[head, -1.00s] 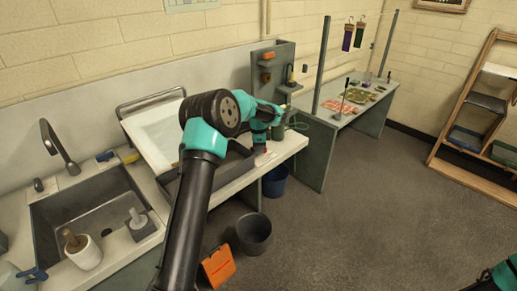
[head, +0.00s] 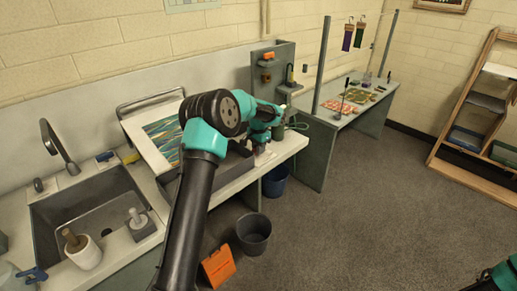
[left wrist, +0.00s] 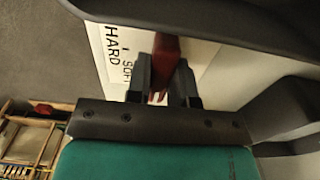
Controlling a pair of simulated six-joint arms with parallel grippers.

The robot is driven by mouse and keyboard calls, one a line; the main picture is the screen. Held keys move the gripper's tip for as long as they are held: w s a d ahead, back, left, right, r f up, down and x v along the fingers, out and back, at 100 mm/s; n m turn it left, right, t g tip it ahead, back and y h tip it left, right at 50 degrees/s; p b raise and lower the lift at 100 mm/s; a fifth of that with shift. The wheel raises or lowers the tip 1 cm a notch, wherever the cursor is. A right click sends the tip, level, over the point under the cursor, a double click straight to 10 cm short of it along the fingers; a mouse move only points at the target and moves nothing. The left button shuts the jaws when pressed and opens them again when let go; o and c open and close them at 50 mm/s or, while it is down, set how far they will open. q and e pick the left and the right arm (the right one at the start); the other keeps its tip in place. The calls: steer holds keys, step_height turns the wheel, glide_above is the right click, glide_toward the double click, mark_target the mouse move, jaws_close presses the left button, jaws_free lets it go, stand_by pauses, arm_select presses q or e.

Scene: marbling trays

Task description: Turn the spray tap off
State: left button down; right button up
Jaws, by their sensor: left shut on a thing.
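In the left wrist view a red handle (left wrist: 165,52), taken as the spray tap's, sits between the two dark fingers of my left gripper (left wrist: 161,88). The gripper is shut on it. Beside it a white label (left wrist: 120,48) reads HARD and SOFT. In the head view my left gripper (head: 262,140) is over the counter at the right of the tilted board, partly hidden by my own arm. The tap's body is hard to make out there. My right gripper is not in view; a teal part of mine shows at the bottom right corner.
The tilted board (head: 150,152) carries a colourful marbled pattern. A sink (head: 60,205) is at left. A grey bucket (head: 254,242) and an orange object (head: 218,267) are on the floor. A grey upright panel (head: 286,52) stands behind the gripper. The floor at right is clear.

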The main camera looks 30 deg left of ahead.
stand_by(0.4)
arm_select(q)
steer(key=c, duration=1)
jaws_free()
steer(key=shift+r, duration=0.15)
step_height(320, 180, up, 17)
